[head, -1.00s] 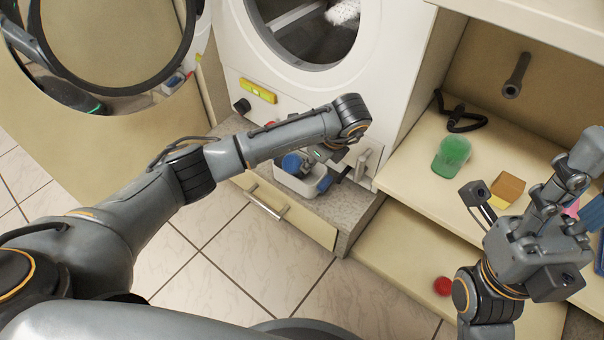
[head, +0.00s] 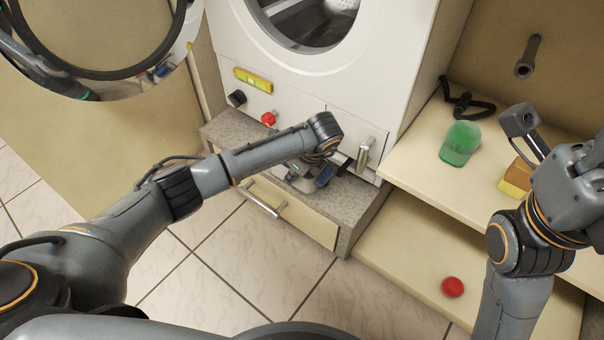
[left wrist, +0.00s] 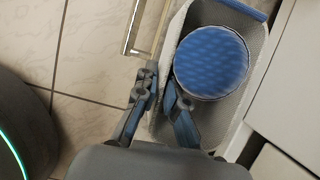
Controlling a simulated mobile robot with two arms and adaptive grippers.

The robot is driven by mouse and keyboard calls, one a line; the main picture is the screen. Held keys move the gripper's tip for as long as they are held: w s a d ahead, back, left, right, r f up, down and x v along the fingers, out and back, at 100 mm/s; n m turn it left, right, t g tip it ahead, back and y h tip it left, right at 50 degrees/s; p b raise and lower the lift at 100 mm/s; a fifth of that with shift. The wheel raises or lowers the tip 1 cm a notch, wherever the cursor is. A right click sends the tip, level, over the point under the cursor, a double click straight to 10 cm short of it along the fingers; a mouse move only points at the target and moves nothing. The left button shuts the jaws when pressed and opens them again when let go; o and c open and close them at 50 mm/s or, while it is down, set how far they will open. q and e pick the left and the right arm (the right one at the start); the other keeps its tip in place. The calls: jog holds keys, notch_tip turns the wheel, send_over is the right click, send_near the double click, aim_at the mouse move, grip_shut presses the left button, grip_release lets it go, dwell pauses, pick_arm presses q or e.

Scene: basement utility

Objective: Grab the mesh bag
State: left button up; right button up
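In the head view my left arm hides most of the basket. My right gripper (head: 590,175) is cut off by the right edge.
The washer (head: 300,85) stands behind the ledge (head: 352,200); its open door is at upper left. A drawer with a bar handle (head: 263,198) is below. A green cup (head: 460,143) and a yellow block (head: 516,180) are on the right shelf, a red thing (head: 453,287) lower down.

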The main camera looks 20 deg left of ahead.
pick_arm(q)
jog(key=shift+c, duration=0.3)
grip_shut()
jog(key=shift+r, duration=0.1)
